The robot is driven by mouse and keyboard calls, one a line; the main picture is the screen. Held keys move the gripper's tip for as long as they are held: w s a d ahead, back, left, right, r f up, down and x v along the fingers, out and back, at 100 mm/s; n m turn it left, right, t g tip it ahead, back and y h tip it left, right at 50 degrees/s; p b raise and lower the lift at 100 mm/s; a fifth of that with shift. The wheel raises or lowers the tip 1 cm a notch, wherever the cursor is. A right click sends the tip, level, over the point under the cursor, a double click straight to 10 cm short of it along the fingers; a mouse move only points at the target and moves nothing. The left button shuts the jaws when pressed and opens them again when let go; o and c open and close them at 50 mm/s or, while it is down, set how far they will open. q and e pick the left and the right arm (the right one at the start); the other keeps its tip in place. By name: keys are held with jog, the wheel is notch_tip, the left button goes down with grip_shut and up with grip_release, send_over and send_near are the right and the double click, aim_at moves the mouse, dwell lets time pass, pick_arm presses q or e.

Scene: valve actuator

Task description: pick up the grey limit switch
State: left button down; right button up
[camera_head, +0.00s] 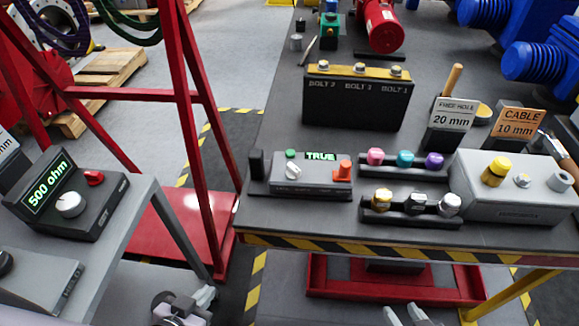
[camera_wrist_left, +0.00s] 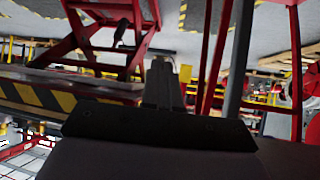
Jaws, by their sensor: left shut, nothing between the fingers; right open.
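No part is plainly marked as the limit switch. A large grey box (camera_head: 517,200) with a yellow knob and round fittings on top sits at the right of the dark table; its front label is too small to read. A small grey cylinder (camera_head: 295,43) stands at the far left edge of the table. I cannot tell which, if either, is the limit switch. My left gripper (camera_head: 205,297) is low in front of the table, left of it, shut and empty; its fingers also show in the left wrist view (camera_wrist_left: 162,85). My right gripper (camera_head: 405,317) is open at the bottom edge, touching nothing.
A red frame (camera_head: 190,120) and a side bench with a 500 ohm box (camera_head: 75,208) stand left.

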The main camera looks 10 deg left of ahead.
pick_arm(q)
jog(key=shift+s+d, duration=0.1)
jog(key=c, duration=1.4)
grip_release()
jog(key=shift+d, duration=0.1)
jog(key=o, duration=0.6)
jog(key=w+r, duration=0.2)
jog(key=shift+w+n+t, duration=0.3)
jog(key=shift+w+t, duration=0.05)
jog(key=shift+t, duration=0.05)
jog(key=shift+o, duration=0.2)
jog(key=w+r+n+t, duration=0.2)
jog(key=w+r+n, duration=0.1)
jog(key=w+r, duration=0.6)
jog(key=g+y, duration=0.2)
jog(key=g, duration=0.7)
send_near(255, 153)
jog(key=shift+m, duration=0.4)
jog(key=shift+x, duration=4.45)
